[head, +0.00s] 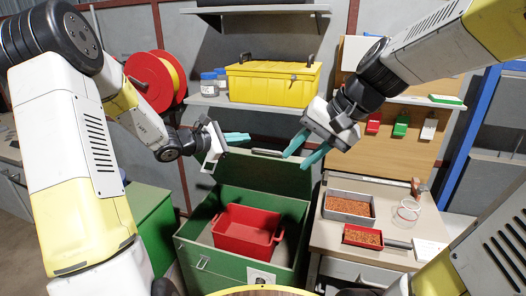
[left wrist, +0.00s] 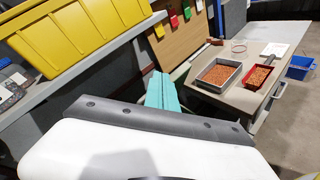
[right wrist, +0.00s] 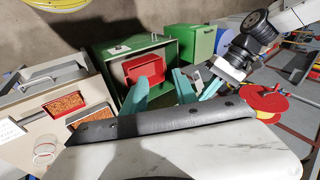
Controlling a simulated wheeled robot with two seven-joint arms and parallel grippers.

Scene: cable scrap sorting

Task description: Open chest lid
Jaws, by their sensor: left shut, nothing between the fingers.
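The green chest (head: 190,250) stands open below my grippers, its lid (head: 262,175) raised at the back with a dark handle (head: 268,152) on its top edge. A red bin (head: 245,229) sits inside the chest. The open chest (right wrist: 122,62) and red bin (right wrist: 145,69) also show in the right wrist view. My left gripper (head: 238,138) is shut and empty, left of the handle and apart from it as far as I can tell. My right gripper (head: 306,151) is to the right of the handle, its teal fingers apart with nothing between them.
A yellow toolbox (head: 272,84) and jars (head: 214,83) stand on a shelf behind the chest. A workbench (head: 338,233) on the right holds a grey tray (head: 348,206) and a red tray (head: 362,237) of copper-coloured bits. A red cable reel (head: 158,78) hangs at the left.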

